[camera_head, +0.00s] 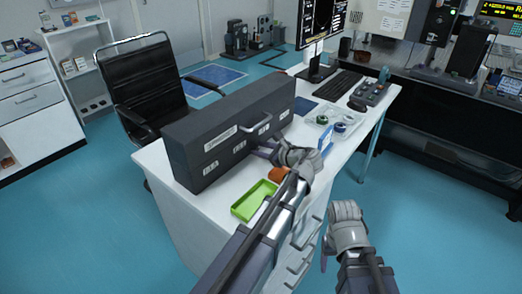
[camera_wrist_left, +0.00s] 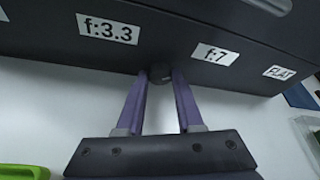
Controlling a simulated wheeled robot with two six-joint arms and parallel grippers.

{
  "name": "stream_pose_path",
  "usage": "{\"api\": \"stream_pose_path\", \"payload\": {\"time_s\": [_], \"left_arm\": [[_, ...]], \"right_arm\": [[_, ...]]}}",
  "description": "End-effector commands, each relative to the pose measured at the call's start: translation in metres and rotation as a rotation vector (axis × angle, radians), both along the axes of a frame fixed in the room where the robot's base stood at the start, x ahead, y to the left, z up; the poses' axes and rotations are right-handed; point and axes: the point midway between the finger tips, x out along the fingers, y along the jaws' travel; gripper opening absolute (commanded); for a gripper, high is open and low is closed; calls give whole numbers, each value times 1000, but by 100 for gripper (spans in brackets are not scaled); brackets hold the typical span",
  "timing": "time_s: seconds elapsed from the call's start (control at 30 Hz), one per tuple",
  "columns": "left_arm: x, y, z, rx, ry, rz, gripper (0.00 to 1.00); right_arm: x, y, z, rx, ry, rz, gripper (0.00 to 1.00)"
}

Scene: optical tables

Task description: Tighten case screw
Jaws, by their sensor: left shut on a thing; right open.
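A long dark grey case (camera_head: 230,125) with white labels stands on the white desk. In the left wrist view the case (camera_wrist_left: 185,50) carries labels reading f:3.3, f:7 and FLAT. A small dark round screw (camera_wrist_left: 160,72) is on its front face between the f:3.3 and f:7 labels. My left gripper (camera_head: 262,149) is at the case's front; its purple fingertips (camera_wrist_left: 160,80) close on the screw from both sides. The screw is hidden in the head view. My right gripper (camera_head: 328,250) is open, away from the case beside the desk; its fingers are partly hidden.
A green tray (camera_head: 244,212) and an orange object (camera_head: 278,174) lie in front of the case. A clear tray (camera_head: 352,131) with small round parts, a blue-and-white box (camera_head: 326,142), a keyboard (camera_head: 338,86) and a monitor are to the right. A black chair (camera_head: 145,80) stands behind the desk.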

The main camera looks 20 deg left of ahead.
Motion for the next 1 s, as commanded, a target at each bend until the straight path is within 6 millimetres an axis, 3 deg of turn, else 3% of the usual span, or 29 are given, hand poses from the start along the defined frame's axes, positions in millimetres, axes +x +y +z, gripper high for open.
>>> {"api": "stream_pose_path", "payload": {"time_s": [0.43,0.47,0.5,0.7,1.0], "left_arm": [[-1,0,0,-29,-75,1,0],[-1,0,0,-29,-75,1,38],[-1,0,0,-29,-75,1,42],[-1,0,0,-29,-74,1,65],[-2,-3,2,-28,-74,0,66]], "right_arm": [[0,0,-3,0,0,0,66],[0,0,-3,0,0,0,66],[0,0,-3,0,0,0,66],[0,0,-3,0,0,0,66],[0,0,-1,0,0,0,66]]}}
